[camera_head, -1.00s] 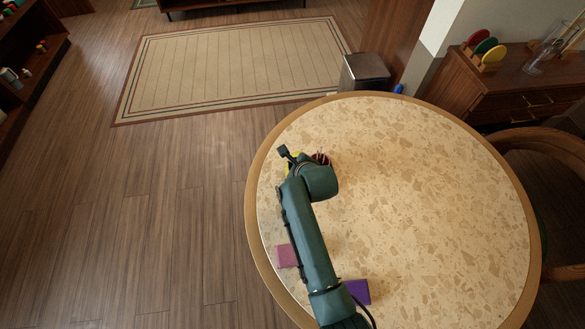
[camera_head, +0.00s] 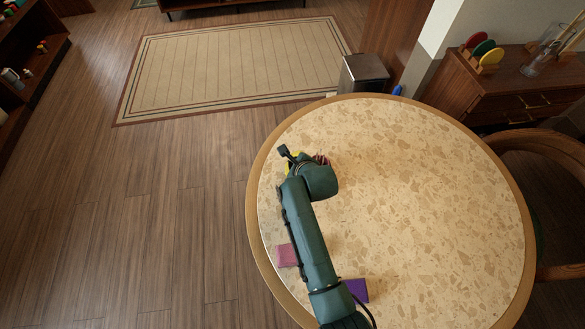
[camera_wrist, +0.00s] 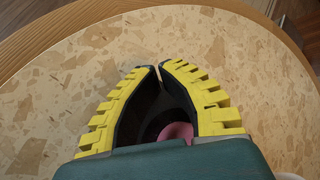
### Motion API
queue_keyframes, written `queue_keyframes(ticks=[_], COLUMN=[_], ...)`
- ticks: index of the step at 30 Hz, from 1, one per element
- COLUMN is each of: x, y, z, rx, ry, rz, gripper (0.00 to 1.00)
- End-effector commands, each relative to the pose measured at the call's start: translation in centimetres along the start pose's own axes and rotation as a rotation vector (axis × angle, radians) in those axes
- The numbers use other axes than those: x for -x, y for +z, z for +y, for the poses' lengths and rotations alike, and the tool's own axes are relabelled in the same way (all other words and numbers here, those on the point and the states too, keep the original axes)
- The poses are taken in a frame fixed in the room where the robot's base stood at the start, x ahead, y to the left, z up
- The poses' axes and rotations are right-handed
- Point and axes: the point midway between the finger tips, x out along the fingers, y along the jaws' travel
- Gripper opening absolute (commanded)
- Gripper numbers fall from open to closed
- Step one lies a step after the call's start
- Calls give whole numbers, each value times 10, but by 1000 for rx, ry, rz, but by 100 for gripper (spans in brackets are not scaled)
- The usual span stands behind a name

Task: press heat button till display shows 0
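My gripper (camera_wrist: 159,68) has yellow ribbed fingers with black inner sides. Its tips come almost together in the wrist view, with only a thin gap, and nothing is clearly held. A rounded pink thing (camera_wrist: 177,131) shows low between the fingers; I cannot tell what it is. In the head view a bit of the yellow of my gripper (camera_head: 292,161) shows at the far left of the table, mostly behind my arm. A small dark red thing (camera_head: 322,159) shows beside it, partly hidden. No heat button or display can be made out in either view.
The round speckled table (camera_head: 430,200) is mostly clear on the right. A pink block (camera_head: 287,256) and a purple block (camera_head: 357,290) lie on either side of my arm. A bin (camera_head: 364,73) stands beyond the table, and a wooden chair (camera_head: 560,150) is at the right.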

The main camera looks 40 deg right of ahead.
Motion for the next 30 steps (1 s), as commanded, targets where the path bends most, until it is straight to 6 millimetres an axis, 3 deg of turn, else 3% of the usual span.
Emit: queue_keyframes(ticks=[5, 19, 30], x=[2, 35, 34], y=[1, 25, 25], z=[-1, -25, -25], rx=[0, 0, 0], ry=[0, 0, 0], rz=[0, 0, 0], gripper=[0, 0, 0])
